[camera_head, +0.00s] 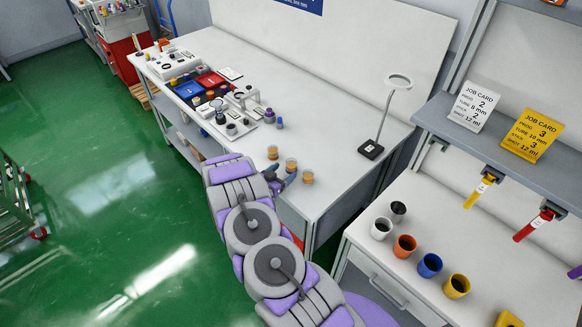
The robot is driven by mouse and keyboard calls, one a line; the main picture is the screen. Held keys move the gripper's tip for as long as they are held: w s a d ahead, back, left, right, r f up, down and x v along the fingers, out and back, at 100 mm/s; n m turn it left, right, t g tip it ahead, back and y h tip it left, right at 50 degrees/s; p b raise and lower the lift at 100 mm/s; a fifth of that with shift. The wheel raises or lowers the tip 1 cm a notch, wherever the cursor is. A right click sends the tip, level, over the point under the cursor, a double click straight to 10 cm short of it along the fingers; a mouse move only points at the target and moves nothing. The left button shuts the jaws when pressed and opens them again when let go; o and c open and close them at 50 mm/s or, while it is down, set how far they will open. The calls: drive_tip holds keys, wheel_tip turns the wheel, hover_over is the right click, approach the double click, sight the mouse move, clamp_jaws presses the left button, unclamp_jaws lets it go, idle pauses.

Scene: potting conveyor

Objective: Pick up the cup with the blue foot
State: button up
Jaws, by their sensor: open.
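Three small tan cups stand in a row at the near end of the long white bench: a far one (272,152), a middle one (291,165) and a near one (308,177). Their feet are too small to tell which one is blue. My gripper (286,181) is at the bench's near end, close beside the middle and near cups. It is open, with no cup seen between its fingers. My purple and grey arm hides part of the gripper and the bench edge. I cannot tell whether the gripper touches a cup.
The long bench (345,150) holds a magnifier lamp (371,150), coloured trays and small parts. On the right table (390,262) stand several coloured pots, including orange (404,246), blue (429,265) and yellow (456,286). A shelf above holds job cards (531,136). Green floor is open at left.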

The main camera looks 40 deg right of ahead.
sight(288, 168)
drive_tip(key=shift+b+x, duration=0.4)
drive_tip(key=shift+x, duration=2.5)
drive_tip(key=shift+r, duration=0.2)
drive_tip(key=c, duration=1)
drive_tip(key=shift+c, duration=0.2)
drive_tip(key=shift+r, duration=0.2)
